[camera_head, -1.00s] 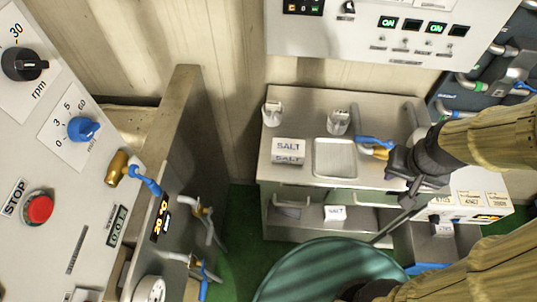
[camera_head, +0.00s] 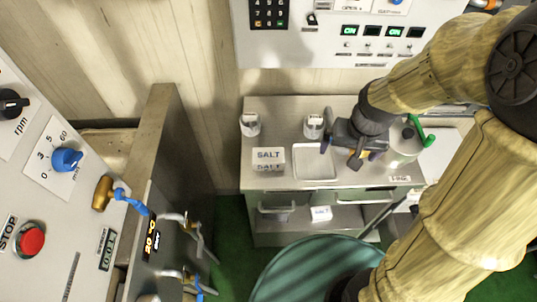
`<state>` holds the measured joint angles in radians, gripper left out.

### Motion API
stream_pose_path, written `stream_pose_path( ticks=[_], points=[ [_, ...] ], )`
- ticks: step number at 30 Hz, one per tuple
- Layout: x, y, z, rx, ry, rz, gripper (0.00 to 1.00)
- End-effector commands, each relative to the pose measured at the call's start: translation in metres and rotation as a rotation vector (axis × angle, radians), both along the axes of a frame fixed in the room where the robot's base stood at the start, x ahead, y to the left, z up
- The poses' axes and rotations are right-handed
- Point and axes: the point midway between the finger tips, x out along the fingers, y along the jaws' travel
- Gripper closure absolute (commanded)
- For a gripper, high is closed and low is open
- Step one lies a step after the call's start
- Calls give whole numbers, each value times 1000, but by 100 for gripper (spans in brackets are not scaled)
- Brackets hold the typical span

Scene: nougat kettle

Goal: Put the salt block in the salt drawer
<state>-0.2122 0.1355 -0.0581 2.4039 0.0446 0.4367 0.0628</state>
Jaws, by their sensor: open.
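A white block marked SALT on its top and front (camera_head: 268,157) stands on the left part of the metal counter (camera_head: 290,115). My gripper (camera_head: 352,152) is open above the counter, right of the block and apart from it, beside the shallow tray. A smaller white piece with a SALT label (camera_head: 321,213) shows lower down, in the open space under the counter top. I cannot tell whether it marks the salt drawer. Handles show along the counter's front; my arm hides the right part.
A shallow tray (camera_head: 316,164) lies between block and gripper. Two white containers (camera_head: 249,124) (camera_head: 313,126) stand behind. A lidded pot with a green handle (camera_head: 405,141) is at right. A large teal round vessel (camera_head: 300,270) stands in front; a control panel (camera_head: 50,200) is at left.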

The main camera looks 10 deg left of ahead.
Motion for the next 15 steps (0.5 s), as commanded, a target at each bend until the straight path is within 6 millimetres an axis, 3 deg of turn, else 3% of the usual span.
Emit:
stream_pose_path(
  ticks=[1, 6, 12, 15],
  points=[
    [9, 20, 11, 1, 20, 26, 0],
    [30, 84, 23, -5, 80, 83, 0],
    [35, 163, 29, -32, 135, 150, 0],
    [32, 189, 29, -45, 151, 173, 0]
  ],
)
